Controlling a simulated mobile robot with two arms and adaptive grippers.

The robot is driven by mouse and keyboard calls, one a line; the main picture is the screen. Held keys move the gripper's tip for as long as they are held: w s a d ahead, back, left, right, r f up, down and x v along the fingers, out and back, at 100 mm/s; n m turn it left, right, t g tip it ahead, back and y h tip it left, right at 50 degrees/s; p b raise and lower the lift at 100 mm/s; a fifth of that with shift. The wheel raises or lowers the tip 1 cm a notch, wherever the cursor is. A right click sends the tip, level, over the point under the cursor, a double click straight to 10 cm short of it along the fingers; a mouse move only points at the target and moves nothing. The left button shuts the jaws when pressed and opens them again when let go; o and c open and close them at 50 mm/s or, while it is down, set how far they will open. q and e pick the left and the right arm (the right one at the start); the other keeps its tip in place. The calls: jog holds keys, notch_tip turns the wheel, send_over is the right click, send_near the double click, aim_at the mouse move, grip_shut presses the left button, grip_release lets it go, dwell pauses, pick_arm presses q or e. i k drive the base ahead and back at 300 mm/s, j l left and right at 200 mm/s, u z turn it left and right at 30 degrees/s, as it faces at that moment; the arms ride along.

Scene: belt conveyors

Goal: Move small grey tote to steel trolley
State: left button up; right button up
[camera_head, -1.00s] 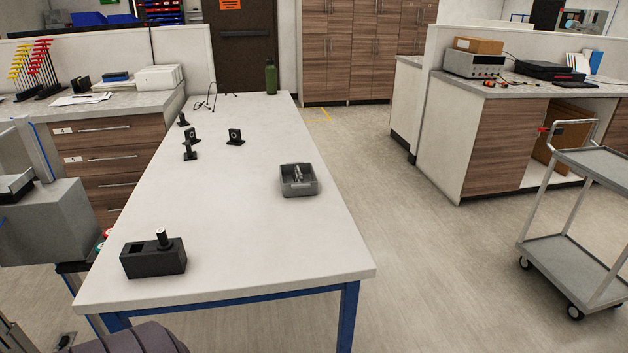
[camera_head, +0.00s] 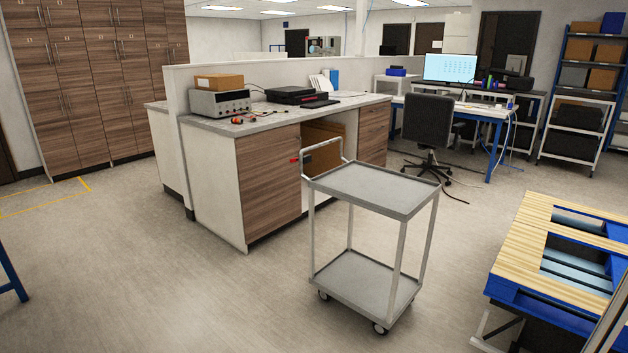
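The steel trolley (camera_head: 372,187) stands on the floor right of centre, with a bare upper shelf and a bare lower shelf (camera_head: 365,285). Its push handle is on the left side of the upper shelf. The small grey tote is out of view now. Neither of my grippers shows in the head view.
A workbench (camera_head: 250,185) with wooden doors and instruments on top stands behind the trolley. A blue-framed station with a slatted wood top (camera_head: 530,225) is at the right. An office chair (camera_head: 428,130) and desk are at the back. The floor (camera_head: 150,270) left of the trolley is clear.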

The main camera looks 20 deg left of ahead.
aim_at(366, 191)
jog(key=i+j+u, duration=0.1)
jog(key=i+u, duration=0.25)
jog(key=i+l+u, duration=0.1)
jog(key=i+u, duration=0.3)
jog(key=i+l+u, duration=0.15)
jog(key=i+u, duration=0.2)
jog(key=i, duration=0.15)
jog(key=i+u, duration=0.45)
jog(key=i, duration=1.2)
jog(key=i+u, duration=0.45)
jog(key=i+l+u, duration=0.2)
jog(key=u, duration=0.25)
jog(key=i+l+u, duration=0.25)
jog(key=u, duration=0.2)
